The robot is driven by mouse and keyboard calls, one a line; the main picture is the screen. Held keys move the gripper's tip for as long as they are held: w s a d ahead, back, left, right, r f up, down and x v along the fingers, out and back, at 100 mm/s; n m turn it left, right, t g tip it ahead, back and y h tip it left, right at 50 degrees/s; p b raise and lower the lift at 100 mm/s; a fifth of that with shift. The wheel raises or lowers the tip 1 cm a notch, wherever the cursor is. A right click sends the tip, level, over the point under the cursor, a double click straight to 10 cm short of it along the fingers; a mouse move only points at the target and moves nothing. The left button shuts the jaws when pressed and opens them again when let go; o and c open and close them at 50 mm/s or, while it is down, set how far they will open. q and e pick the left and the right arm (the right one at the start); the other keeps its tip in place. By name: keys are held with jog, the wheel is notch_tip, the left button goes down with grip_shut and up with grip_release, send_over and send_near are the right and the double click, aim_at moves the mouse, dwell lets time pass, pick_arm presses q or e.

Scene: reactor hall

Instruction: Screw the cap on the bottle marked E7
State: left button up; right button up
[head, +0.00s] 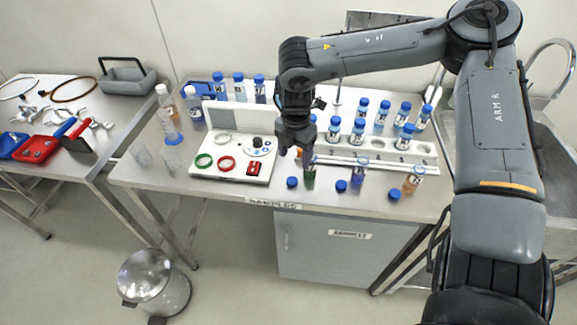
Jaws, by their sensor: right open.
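Three uncapped bottles stand near the front edge of the bench: one with green liquid (310,176), one with purple liquid (358,180) and one with orange liquid (412,182). Their labels are too small to read, so I cannot tell which is E7. Three loose blue caps lie on the bench: a left cap (292,182), a middle cap (341,186) and a right cap (394,195). My right gripper (292,153) is open and empty, pointing down, just above and left of the green bottle and above the left cap. My left gripper is out of view.
A white rack (368,165) with several blue-capped bottles stands behind the loose caps. A white panel with rings (201,172) lies to the left. Clear glasses (172,160) and tall bottles stand farther left. A sink (485,125) is at the right.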

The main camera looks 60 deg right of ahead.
send_over(292, 180)
jog(key=f, duration=0.4)
jog(key=shift+s+f+b, duration=0.3)
jog(key=shift+f+b, duration=0.1)
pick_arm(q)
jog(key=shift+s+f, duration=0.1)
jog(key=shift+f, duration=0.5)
pick_arm(e)
jog(key=shift+w+f, duration=0.1)
jog(key=shift+f, duration=0.25)
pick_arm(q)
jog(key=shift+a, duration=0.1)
pick_arm(e)
jog(key=shift+f, duration=0.1)
jog(key=shift+w+f+b, duration=0.15)
jog(key=shift+f+b, duration=0.35)
jog(key=shift+f, duration=2)
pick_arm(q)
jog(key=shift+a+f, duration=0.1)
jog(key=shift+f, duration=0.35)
